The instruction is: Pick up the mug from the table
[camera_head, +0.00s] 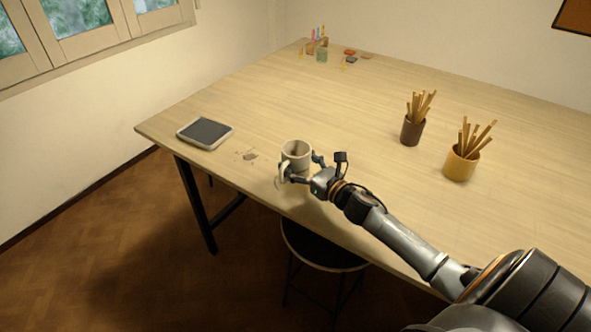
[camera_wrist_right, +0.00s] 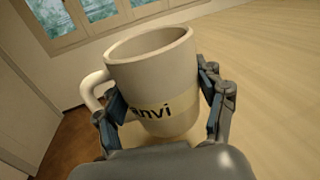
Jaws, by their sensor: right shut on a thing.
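A cream mug (camera_head: 297,154) is near the front edge of the wooden table (camera_head: 330,100), upright or nearly so, its handle toward the lower left. My right gripper (camera_head: 302,172) reaches it from the right and is shut on it. In the right wrist view, the mug (camera_wrist_right: 150,85) fills the middle, with dark lettering on its side. The fingers of the right gripper (camera_wrist_right: 162,118) press on both sides of the mug's body, the left finger close to the handle. Whether the mug's base touches the table I cannot tell. My left gripper is not in view.
A grey tablet-like slab (camera_head: 205,132) lies left of the mug, with small brown marks between. A brown cup (camera_head: 411,131) and a yellow cup (camera_head: 460,166) of sticks stand right. A stool (camera_head: 322,250) stands below the front edge.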

